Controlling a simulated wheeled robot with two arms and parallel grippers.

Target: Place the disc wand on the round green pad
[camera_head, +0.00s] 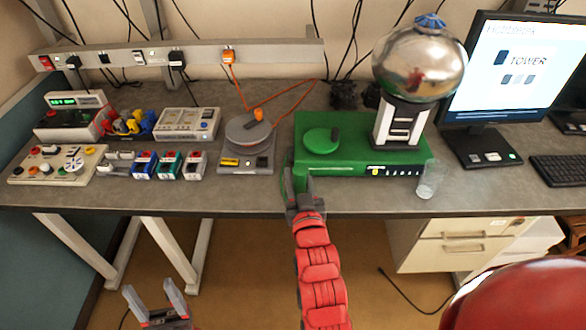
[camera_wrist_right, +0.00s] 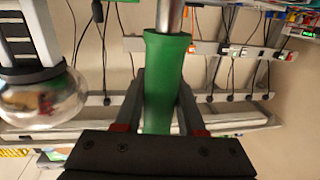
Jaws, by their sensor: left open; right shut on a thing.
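The wand's green handle (camera_head: 300,177) is upright between the fingers of my right gripper (camera_head: 302,196), at the table's front edge by the left front corner of a green machine. In the right wrist view the green handle (camera_wrist_right: 164,85) stands between the shut fingers, with a metal rod running out of the picture's top. The wand's disc does not show clearly. The round green pad (camera_head: 316,145) lies on top of the green machine (camera_head: 350,156), behind and right of the gripper, with a small dark piece on it. My left gripper (camera_head: 151,296) is open and empty, low in front of the table.
A silver globe (camera_head: 420,62) on a white-and-black column stands at the machine's right end. A clear cup (camera_head: 430,180) stands by its front right corner. A grey device (camera_head: 247,152) with an orange-cabled knob is left of it. A monitor (camera_head: 515,75) stands right.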

